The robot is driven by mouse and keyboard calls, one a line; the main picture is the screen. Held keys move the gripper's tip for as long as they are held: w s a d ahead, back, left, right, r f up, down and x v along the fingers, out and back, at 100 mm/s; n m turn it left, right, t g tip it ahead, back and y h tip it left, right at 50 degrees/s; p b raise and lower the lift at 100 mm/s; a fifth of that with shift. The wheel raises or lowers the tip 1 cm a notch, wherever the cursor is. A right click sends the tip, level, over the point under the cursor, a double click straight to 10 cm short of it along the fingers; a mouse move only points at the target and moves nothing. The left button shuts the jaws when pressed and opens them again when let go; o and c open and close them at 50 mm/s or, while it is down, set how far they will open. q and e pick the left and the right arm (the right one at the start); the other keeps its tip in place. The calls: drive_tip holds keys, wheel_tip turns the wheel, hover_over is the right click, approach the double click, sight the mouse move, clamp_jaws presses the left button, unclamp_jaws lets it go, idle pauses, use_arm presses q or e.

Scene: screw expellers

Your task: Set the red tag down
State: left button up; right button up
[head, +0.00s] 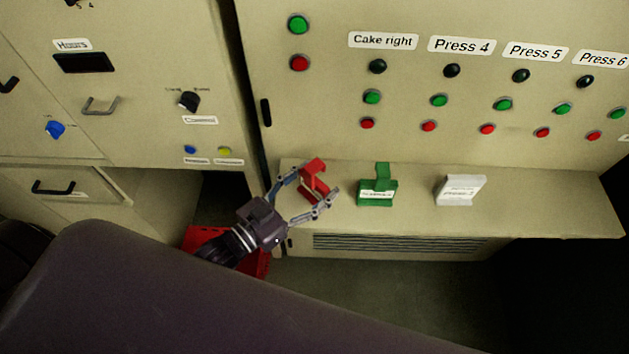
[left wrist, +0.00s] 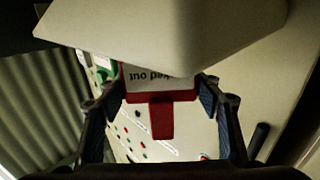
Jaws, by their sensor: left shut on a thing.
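The red tag (head: 314,178) is between the fingers of my left gripper (head: 312,198), at the left end of the beige ledge (head: 530,200) in the head view. My left gripper is shut on it. In the left wrist view the red tag (left wrist: 161,118) shows a white label, partly readable as "ked out", between both fingers (left wrist: 163,98). Whether the tag touches the ledge I cannot tell. My right gripper is not in view.
A green tag (head: 378,188) and a white tag (head: 460,190) stand on the ledge to the right. The ledge is bare farther right. The control panel (head: 450,130) with buttons rises behind it. A red box (head: 255,264) lies below the ledge.

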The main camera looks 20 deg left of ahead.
use_arm(q)
drive_tip(key=shift+f, duration=0.2)
drive_tip(key=o, duration=1.2)
drive_tip(key=shift+c, duration=0.2)
drive_tip(key=shift+r, duration=0.1)
drive_tip(key=shift+r, duration=0.15)
drive_tip(key=shift+s+a, duration=0.15)
drive_tip(key=shift+s, duration=0.15)
drive_tip(key=b+v, duration=0.2)
drive_tip(key=v, duration=0.8)
drive_tip(key=shift+s+a, duration=0.35)
drive_tip(key=shift+s, duration=0.3)
